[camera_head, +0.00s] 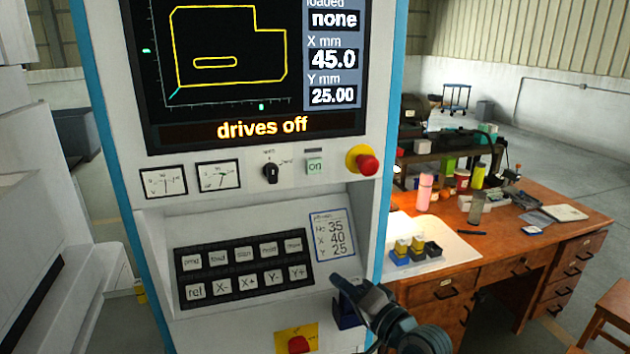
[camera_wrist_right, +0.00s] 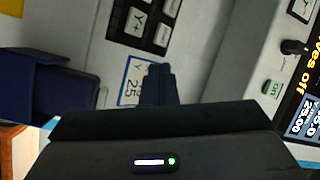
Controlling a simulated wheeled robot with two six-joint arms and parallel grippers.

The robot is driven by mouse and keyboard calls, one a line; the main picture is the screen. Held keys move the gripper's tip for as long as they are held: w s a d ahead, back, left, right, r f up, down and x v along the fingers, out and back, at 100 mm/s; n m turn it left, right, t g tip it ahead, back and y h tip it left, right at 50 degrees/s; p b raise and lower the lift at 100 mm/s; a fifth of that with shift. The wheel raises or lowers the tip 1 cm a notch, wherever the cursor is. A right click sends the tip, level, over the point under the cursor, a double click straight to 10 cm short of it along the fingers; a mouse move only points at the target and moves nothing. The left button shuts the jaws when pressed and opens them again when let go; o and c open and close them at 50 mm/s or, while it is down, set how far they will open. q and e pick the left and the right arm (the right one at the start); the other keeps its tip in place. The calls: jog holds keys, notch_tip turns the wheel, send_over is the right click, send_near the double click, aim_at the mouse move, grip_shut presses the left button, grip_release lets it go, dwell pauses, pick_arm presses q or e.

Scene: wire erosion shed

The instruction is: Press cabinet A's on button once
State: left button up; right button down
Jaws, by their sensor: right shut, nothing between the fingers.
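Cabinet A (camera_head: 255,205) stands upright in front of me, a pale panel with blue edges. Its screen (camera_head: 245,65) reads "drives off". The pale green on button (camera_head: 315,167) sits below the screen, between a black rotary switch and a red mushroom button. The on button also shows at the right of the right wrist view (camera_wrist_right: 272,88). My right gripper (camera_head: 345,285) is shut and empty, below the button and near the panel's lower right. Its closed fingertips (camera_wrist_right: 160,75) overlap the printed card in the wrist view, clear of the on button. My left gripper is out of view.
The red mushroom button (camera_head: 367,164) is close right of the on button; the rotary switch (camera_head: 271,173) is left. A sloped keypad (camera_head: 245,268) and printed card (camera_head: 332,237) lie below. A blue holder (camera_wrist_right: 45,90) is near my right gripper. A cluttered desk (camera_head: 490,240) stands right.

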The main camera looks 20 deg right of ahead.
aim_at(314, 166)
jog(key=s+a+r+t+y, duration=0.1)
jog(key=s+r+y, duration=0.2)
jog(key=r, duration=0.8)
jog(key=s+a+r+m+t+y, duration=0.1)
jog(key=s+r+t+y, duration=0.1)
jog(key=r, duration=0.8)
jog(key=shift+s+a+r+y, duration=0.15)
jog(key=shift+s+r+y, duration=0.3)
jog(key=shift+y, duration=0.35)
jog(key=shift+w+f, duration=0.1)
jog(key=shift+f, duration=0.05)
jog(key=shift+w+a+b, duration=0.1)
jog(key=shift+w+b, duration=1.4)
jog(key=shift+w, duration=2.8)
jog(key=shift+w, duration=0.2)
jog(key=shift+w, duration=0.25)
